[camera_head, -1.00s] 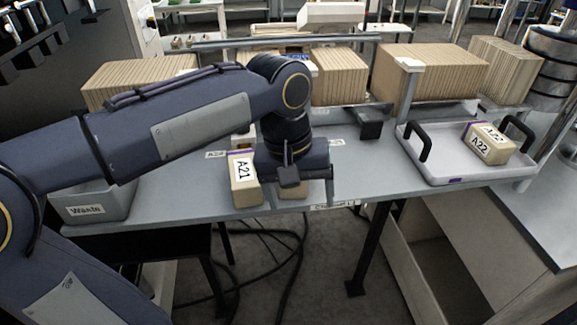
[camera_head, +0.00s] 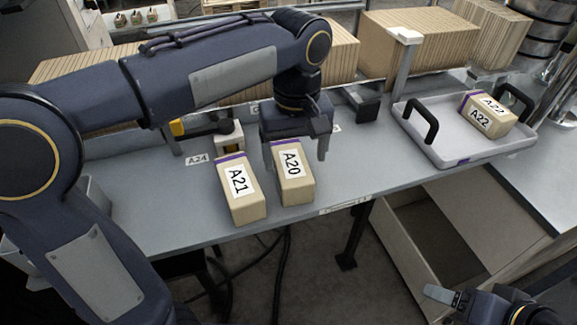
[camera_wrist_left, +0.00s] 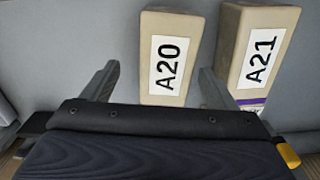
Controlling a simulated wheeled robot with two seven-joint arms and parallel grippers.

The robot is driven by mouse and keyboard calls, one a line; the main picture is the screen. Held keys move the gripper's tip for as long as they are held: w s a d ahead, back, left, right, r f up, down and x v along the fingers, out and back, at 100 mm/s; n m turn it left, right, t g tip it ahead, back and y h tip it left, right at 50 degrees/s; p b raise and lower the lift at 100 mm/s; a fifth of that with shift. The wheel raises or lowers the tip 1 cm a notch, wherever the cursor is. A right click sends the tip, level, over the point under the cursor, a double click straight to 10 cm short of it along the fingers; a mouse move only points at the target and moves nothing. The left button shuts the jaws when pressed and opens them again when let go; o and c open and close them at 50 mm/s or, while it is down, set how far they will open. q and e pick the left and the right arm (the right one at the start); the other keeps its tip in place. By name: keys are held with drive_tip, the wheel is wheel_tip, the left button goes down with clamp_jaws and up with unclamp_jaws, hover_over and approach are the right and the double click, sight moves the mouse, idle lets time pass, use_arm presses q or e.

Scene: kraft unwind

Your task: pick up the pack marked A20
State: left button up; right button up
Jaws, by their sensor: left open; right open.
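The pack marked A20 (camera_head: 293,183) is a tan block with a white label and a purple band, lying on the grey table to the right of the A21 pack (camera_head: 243,200). In the left wrist view the A20 pack (camera_wrist_left: 165,58) lies between the fingers, with the A21 pack (camera_wrist_left: 259,50) to its right. My left gripper (camera_head: 295,155) is open and empty, at the far end of the A20 pack. Whether the fingers touch the pack cannot be told. My right gripper (camera_head: 442,295) is partly in view at the lower right, open and away from the packs.
A white tray (camera_head: 440,150) with black handles holds the A22 pack (camera_head: 487,113) on the right. Cardboard stacks (camera_head: 420,50) stand at the back. A label marked A24 (camera_head: 196,160) lies left of the packs. The table between the A20 pack and the tray is mostly clear.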

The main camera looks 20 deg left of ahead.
sight(291, 160)
use_arm(q)
drive_tip(key=f, duration=0.2)
drive_tip(key=a+f, duration=0.1)
drive_tip(key=f, duration=0.1)
drive_tip(key=shift+f, duration=0.4)
drive_tip(key=shift+d, duration=0.1)
drive_tip(key=c, duration=1.2)
